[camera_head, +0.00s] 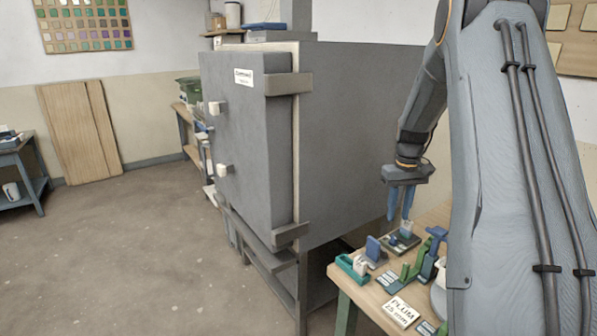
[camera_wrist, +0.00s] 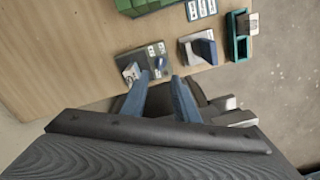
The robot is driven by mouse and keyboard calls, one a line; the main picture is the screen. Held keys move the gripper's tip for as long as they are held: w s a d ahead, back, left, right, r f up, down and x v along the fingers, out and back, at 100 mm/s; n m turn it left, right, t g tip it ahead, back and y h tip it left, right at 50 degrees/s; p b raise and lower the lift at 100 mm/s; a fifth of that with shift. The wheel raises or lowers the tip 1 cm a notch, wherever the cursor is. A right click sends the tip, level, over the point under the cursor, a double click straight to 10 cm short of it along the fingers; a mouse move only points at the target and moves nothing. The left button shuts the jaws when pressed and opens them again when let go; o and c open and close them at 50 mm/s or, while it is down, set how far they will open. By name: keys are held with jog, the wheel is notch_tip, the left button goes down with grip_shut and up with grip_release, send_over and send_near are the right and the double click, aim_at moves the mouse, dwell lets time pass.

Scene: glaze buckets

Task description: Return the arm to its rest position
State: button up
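My gripper (camera_head: 401,205) hangs from my arm above the far end of the wooden table (camera_head: 437,218), fingers pointing down. In the wrist view its two blue fingers (camera_wrist: 160,82) stand apart with a gap between them, and nothing is held. Below the fingertips a dark tray (camera_wrist: 136,62) with small pale labels and a white block lies on the table. In the head view this tray (camera_head: 398,246) shows just under the fingers; the fingertips seem close to it, but I cannot tell whether they touch.
A grey kiln (camera_head: 247,140) stands left of my arm. On the table are a teal tray (camera_head: 352,267), a blue-and-white item (camera_head: 374,250), green holders (camera_head: 413,264) and a card reading PLUM 2.5 mm (camera_head: 400,312). The floor (camera_head: 120,250) at left is clear.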

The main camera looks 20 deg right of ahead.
jog(key=s+a+r, duration=0.1)
jog(key=s+a, duration=0.4)
jog(key=a, duration=0.3)
jog(key=s+a+r+n, duration=0.1)
jog(key=s+a, duration=0.3)
jog(key=a, duration=0.4)
jog(key=s+a, duration=0.5)
jog(key=a, duration=0.3)
jog(key=s+a+t, duration=0.1)
jog(key=s+a, duration=0.4)
jog(key=s, duration=0.5)
jog(key=shift+a+f, duration=0.3)
